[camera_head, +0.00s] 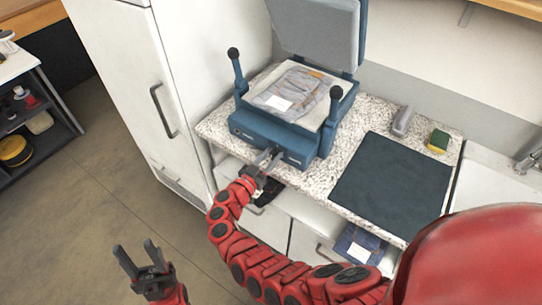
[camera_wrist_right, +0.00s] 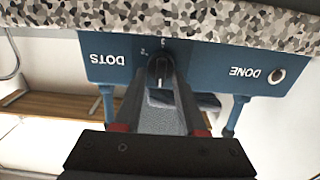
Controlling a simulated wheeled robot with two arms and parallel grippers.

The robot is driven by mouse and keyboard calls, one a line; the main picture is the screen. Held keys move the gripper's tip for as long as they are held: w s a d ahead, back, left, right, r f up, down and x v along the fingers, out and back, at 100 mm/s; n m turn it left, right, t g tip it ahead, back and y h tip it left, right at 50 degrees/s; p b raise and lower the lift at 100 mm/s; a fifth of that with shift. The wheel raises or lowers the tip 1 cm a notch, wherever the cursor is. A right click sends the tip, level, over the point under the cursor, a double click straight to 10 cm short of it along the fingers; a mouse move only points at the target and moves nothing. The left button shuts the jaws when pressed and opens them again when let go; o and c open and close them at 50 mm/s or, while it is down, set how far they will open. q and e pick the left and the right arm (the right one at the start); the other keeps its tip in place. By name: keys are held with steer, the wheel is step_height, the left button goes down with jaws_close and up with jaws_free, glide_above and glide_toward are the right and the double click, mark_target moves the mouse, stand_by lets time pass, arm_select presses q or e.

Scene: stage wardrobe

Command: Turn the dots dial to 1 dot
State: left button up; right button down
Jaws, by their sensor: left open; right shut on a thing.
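The dots dial (camera_wrist_right: 160,70) is a dark knob with a light pointer line on the front of the blue press (camera_head: 262,133), by the word DOTS, which appears upside down in the right wrist view. Small marks stand around it; I cannot read them surely. My right gripper (camera_head: 270,160) is shut on the dial, also seen in the right wrist view with its fingers (camera_wrist_right: 163,90) on either side of it. My left gripper (camera_head: 138,258) is open and empty over the floor at lower left.
A folded grey-blue garment (camera_head: 290,92) lies on the press's bed under the raised lid (camera_head: 318,30). A round DONE button (camera_wrist_right: 274,76) is on the same front panel. A dark mat (camera_head: 390,180), a sponge (camera_head: 438,140) and a white cabinet (camera_head: 135,90) are nearby.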

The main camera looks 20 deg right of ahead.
steer(key=shift+f, duration=0.1)
steer(key=m+b, duration=0.2)
steer(key=shift+s+d+f+m, duration=0.1)
steer(key=shift+d+m, duration=0.05)
steer(key=shift+m, duration=0.15)
steer(key=m+b, duration=0.4)
steer(key=b, duration=0.1)
steer(key=m+b, duration=0.2)
steer(key=shift+s+d+f+m+b, duration=0.15)
steer(key=shift+s+f+m+b, duration=0.15)
steer(key=shift+m+b, duration=0.1)
steer(key=shift+r+m+b, duration=0.15)
steer(key=shift+m+b, duration=1.15)
steer(key=shift+b, duration=0.05)
steer(key=shift+c, duration=2.4)
jaws_free()
